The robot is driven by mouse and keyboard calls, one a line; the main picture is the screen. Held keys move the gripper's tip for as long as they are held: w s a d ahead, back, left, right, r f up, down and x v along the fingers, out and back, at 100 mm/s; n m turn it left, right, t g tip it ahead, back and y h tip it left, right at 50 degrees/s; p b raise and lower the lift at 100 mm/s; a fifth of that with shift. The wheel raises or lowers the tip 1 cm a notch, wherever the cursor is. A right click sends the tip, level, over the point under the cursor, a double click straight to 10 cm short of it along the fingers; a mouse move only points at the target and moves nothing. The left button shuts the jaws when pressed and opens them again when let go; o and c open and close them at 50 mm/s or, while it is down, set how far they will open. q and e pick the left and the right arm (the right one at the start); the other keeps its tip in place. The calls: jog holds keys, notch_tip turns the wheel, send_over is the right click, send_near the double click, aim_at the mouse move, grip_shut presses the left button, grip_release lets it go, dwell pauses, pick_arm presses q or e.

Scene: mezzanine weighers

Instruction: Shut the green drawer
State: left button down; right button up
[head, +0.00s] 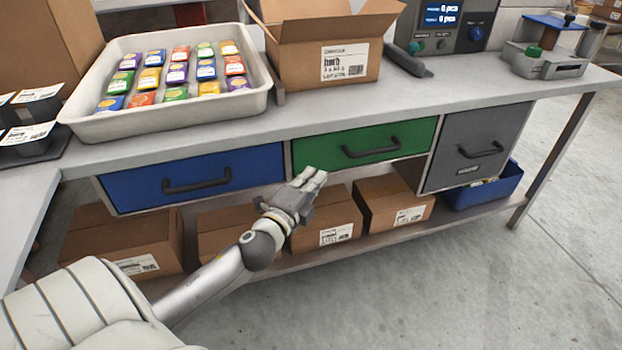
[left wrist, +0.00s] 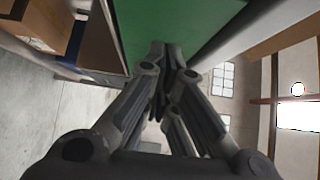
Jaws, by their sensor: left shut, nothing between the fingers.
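The green drawer (head: 340,139) is in the middle of the row under the bench, with a dark bar handle (head: 371,148) across its front. Its front looks about level with its neighbours in the head view; I cannot tell whether a small gap is left. My left gripper (head: 316,177) is shut and empty, its fingertips by the lower left part of the green front. In the left wrist view the fingertips (left wrist: 167,48) point at the green front (left wrist: 185,22); I cannot tell whether they touch it. My right gripper is not in view.
A blue drawer (head: 240,166) is left of the green one, a grey drawer (head: 475,125) right. Cardboard boxes (head: 325,216) and a blue bin (head: 485,192) stand on the shelf below. A tray of packets (head: 165,127) is on the bench (head: 420,100). The floor in front is clear.

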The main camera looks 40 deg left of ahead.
pick_arm(q)
jog(key=s+d, duration=0.1)
jog(key=s, duration=0.8)
jog(key=shift+s+d+f, duration=0.15)
jog(key=shift+s+d, duration=0.1)
jog(key=shift+s, duration=0.15)
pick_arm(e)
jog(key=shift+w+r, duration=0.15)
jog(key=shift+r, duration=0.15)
